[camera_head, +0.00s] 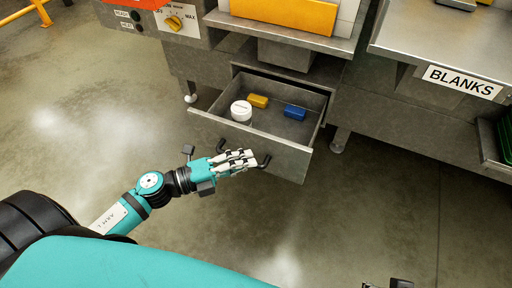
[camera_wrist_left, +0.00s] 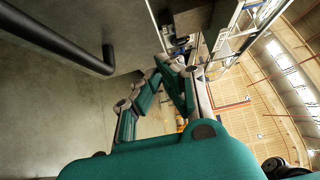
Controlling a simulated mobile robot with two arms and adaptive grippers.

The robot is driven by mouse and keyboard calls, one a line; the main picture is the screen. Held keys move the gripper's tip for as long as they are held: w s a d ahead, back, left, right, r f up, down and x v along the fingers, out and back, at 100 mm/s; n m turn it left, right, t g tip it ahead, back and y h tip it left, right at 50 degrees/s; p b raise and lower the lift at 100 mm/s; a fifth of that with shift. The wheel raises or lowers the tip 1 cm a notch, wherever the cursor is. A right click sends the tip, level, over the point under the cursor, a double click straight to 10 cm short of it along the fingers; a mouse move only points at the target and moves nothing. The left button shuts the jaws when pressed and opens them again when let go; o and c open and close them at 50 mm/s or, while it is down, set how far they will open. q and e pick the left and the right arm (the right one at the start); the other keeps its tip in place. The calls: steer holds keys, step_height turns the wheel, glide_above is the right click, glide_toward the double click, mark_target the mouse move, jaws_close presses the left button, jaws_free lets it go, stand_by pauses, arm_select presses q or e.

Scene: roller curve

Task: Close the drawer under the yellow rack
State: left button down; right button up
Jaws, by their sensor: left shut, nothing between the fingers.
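The grey drawer (camera_head: 290,158) is pulled out under the yellow rack (camera_head: 285,12). A white round container (camera_head: 241,111), a yellow block (camera_head: 258,101) and a blue block (camera_head: 294,112) lie inside it. A dark bar handle (camera_head: 264,162) is on its front. My left gripper (camera_head: 250,160) is shut and empty at the drawer front, over the middle of the handle; contact cannot be told. In the left wrist view, the shut fingers (camera_wrist_left: 165,75) show beside a dark bar (camera_wrist_left: 62,40), which looks like the handle. Only a dark tip, perhaps my right gripper (camera_head: 388,284), shows at the bottom edge.
A metal bench with a BLANKS label (camera_head: 462,82) is on the right. Bench feet (camera_head: 339,142) stand near the drawer. The concrete floor (camera_head: 80,120) is clear in front.

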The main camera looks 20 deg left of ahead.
mark_target(274, 142)
arm_select(q)
steer(key=w, duration=0.4)
steer(key=shift+d, duration=0.4)
steer(key=shift+w, duration=0.35)
arm_select(e)
steer(key=shift+f, duration=0.25)
arm_select(q)
steer(key=shift+w, duration=0.1)
